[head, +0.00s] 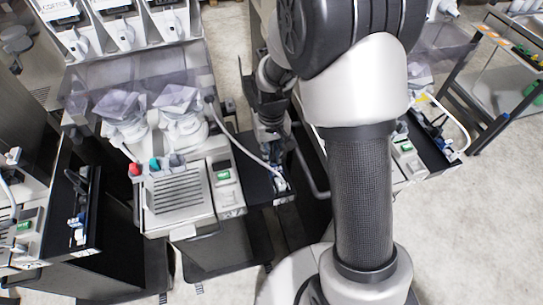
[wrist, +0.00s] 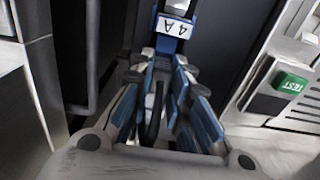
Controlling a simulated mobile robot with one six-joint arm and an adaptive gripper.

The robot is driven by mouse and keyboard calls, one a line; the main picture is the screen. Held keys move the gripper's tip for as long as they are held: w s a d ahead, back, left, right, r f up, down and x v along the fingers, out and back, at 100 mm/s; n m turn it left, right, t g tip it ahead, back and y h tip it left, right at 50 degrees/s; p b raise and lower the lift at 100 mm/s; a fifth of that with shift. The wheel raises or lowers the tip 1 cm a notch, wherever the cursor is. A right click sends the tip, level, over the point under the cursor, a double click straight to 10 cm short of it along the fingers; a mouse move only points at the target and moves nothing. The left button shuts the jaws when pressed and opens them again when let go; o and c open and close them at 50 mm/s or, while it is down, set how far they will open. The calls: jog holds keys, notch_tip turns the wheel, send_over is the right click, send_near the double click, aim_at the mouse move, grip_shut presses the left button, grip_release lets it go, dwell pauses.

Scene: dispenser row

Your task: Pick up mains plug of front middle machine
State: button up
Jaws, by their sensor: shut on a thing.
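My gripper (head: 275,142) reaches down over the black shelf beside the front middle machine (head: 180,195). In the wrist view its blue-padded fingers (wrist: 164,75) point away and come close together. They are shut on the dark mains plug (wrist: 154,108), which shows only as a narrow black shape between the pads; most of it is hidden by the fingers. A blue part with a white label "4A" (wrist: 175,27) lies just beyond the fingertips. I cannot tell whether the plug touches the shelf or the blue part. In the head view the plug is too hidden to make out.
A pale hose (head: 240,146) runs from the machine down to the shelf. A green TEST button (wrist: 291,83) is on the machine close at right in the wrist view. Another black shelf (head: 88,205) stands at left. Open floor (head: 460,230) lies at right.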

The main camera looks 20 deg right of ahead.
aim_at(272, 153)
grip_shut()
jog(key=shift+w+r, duration=0.1)
jog(key=shift+r, duration=0.45)
notch_tip(272, 153, up, 19)
jog(key=p, duration=0.5)
jog(key=shift+p, duration=0.4)
jog(key=shift+r+p, duration=0.95)
jog(key=shift+r, duration=0.1)
notch_tip(272, 153, up, 3)
jog(key=shift+f+p, duration=0.1)
jog(key=shift+p, duration=1.1)
